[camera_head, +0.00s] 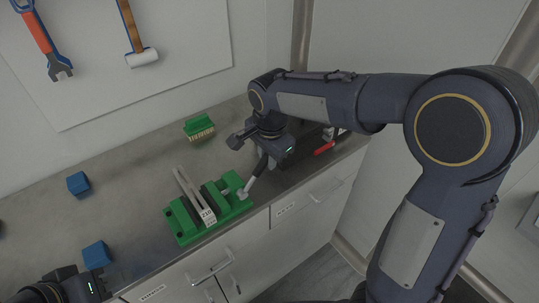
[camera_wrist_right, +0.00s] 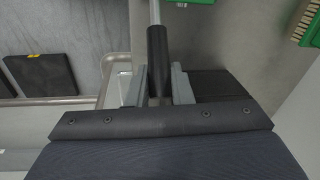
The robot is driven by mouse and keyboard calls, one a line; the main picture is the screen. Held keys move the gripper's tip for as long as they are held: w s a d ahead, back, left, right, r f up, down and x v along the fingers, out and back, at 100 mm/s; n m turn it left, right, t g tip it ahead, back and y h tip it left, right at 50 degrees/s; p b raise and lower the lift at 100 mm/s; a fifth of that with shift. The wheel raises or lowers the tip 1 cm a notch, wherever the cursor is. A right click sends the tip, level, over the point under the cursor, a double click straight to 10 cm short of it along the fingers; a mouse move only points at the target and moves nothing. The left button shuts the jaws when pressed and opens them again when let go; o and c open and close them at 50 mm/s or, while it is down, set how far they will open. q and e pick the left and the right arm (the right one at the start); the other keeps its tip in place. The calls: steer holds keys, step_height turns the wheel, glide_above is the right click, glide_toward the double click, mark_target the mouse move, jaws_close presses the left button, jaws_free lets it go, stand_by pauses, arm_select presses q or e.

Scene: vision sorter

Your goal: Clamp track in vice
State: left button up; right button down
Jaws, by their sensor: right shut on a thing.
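The green vice (camera_head: 234,192) sits at the front edge of the worktop, and a green part of it shows at the top of the right wrist view (camera_wrist_right: 190,2). The grey track (camera_head: 190,187) lies between the vice jaws, its long bars reaching toward the back and its pale end facing front. My right gripper (camera_wrist_right: 158,85) is shut on the black grip of the vice handle (camera_wrist_right: 157,52); the handle's metal rod runs toward the vice. In the head view the same handle (camera_head: 259,168) slants down to the vice. My left gripper (camera_head: 92,284) is at the bottom left, its fingers not clearly visible.
Two blue blocks (camera_head: 78,183) (camera_head: 96,254) lie on the left of the worktop (camera_head: 130,210). A green brush (camera_head: 198,124) lies behind the vice. A red-handled tool (camera_head: 324,148) lies right of my right gripper. Drawers (camera_head: 300,205) are below the front edge.

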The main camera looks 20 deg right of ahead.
mark_target(260, 162)
steer(key=shift+s+a+r+t+h, duration=0.2)
steer(key=shift+a+r+t+h, duration=0.1)
steer(key=shift+a+r+h, duration=0.25)
steer(key=shift+s+a+r+t+h, duration=0.15)
steer(key=shift+a+h, duration=0.25)
steer(key=shift+s+a+r+t+h, duration=0.1)
steer(key=shift+a+r+t+h, duration=0.05)
steer(key=shift+a+h, duration=0.25)
steer(key=shift+s+a+r+t+h+b, duration=0.15)
steer(key=shift+a+h+b, duration=0.05)
steer(key=shift+a+h, duration=0.2)
steer(key=shift+s+a+r+t+h+b, duration=0.1)
steer(key=shift+a+t+h+b, duration=0.1)
steer(key=shift+a+h, duration=0.15)
steer(key=a+h, duration=0.1)
steer(key=s+a+h+b, duration=0.1)
steer(key=a+t+h+b, duration=0.1)
steer(key=shift+s+a+r+n+h, duration=0.15)
steer(key=shift+r+n+h, duration=0.15)
steer(key=shift+r, duration=0.05)
steer(key=shift+a+b, duration=0.15)
steer(key=shift+b, duration=0.15)
steer(key=c, duration=1.6)
jaws_free()
steer(key=shift+c, duration=0.2)
steer(key=o, duration=0.3)
steer(key=shift+s+a, duration=0.1)
steer(key=shift+a, duration=0.1)
steer(key=shift+o, duration=0.2)
steer(key=shift+d, duration=0.2)
